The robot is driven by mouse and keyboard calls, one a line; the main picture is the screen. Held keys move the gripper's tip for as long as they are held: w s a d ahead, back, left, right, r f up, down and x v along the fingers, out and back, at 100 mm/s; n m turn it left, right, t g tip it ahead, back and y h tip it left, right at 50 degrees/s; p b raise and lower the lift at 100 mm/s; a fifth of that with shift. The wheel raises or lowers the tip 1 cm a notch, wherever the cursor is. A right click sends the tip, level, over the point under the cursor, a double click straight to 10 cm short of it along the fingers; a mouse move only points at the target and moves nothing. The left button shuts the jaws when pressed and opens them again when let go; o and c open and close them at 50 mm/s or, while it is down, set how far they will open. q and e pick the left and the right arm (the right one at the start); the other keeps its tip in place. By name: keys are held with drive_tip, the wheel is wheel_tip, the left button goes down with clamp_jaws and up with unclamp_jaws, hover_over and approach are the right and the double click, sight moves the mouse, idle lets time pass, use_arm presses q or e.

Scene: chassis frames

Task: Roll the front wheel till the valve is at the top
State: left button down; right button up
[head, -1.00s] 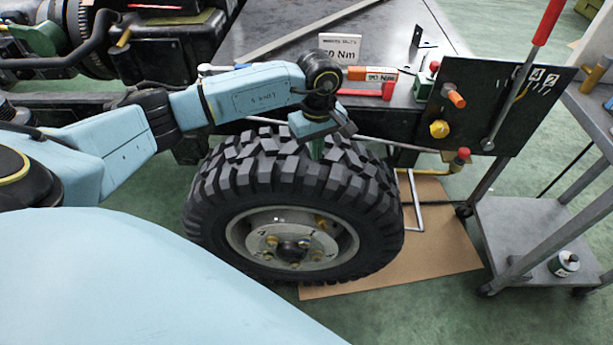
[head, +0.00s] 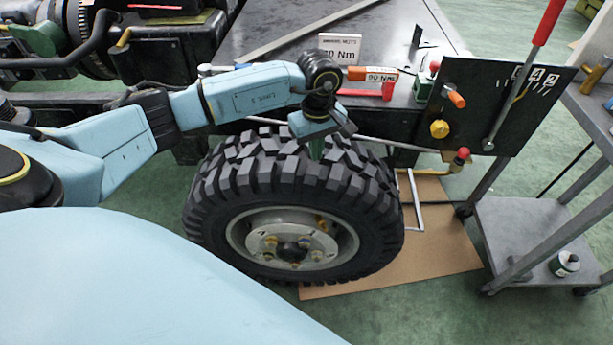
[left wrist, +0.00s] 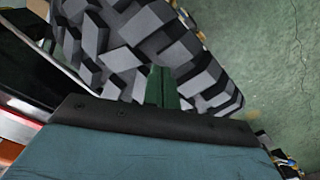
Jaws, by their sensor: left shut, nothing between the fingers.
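The front wheel (head: 225,180) is a black, chunky-treaded tyre on a grey rim, upright beside the chassis. A small yellow-orange piece, which looks like the valve (head: 321,222), shows on the rim at the upper right of the hub, not at the top. My left gripper (head: 316,150) is over the top of the tyre, with its green fingers shut and empty. In the left wrist view the fingers (left wrist: 162,86) are together against or just above the tread blocks (left wrist: 110,50); contact cannot be told. My right gripper is not in view.
A brown board (head: 440,245) lies on the green floor under and right of the wheel. A black panel (head: 500,105) with a red-handled lever stands at the right, by a grey trolley (head: 530,225). The chassis rail and dark bench (head: 270,45) are behind the wheel.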

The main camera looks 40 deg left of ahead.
sight(287, 160)
use_arm(q)
drive_tip(key=shift+f, duration=0.15)
drive_tip(key=shift+f+b, duration=0.6)
drive_tip(key=shift+f, duration=0.05)
drive_tip(key=shift+r, duration=0.1)
drive_tip(key=shift+s+a, duration=0.1)
drive_tip(key=shift+a, duration=0.05)
drive_tip(key=shift+s+a+r+p, duration=0.1)
drive_tip(key=shift+s+a+p, duration=0.1)
drive_tip(key=shift+s+a, duration=0.35)
drive_tip(key=shift+s+a+r+p, duration=0.1)
drive_tip(key=shift+s+a+p, duration=0.15)
drive_tip(key=shift+a, duration=0.5)
drive_tip(key=shift+s+a+f, duration=0.1)
drive_tip(key=shift+s+a, duration=0.35)
drive_tip(key=shift+a, duration=0.25)
drive_tip(key=shift+s+a, duration=0.45)
drive_tip(key=shift+a, duration=0.2)
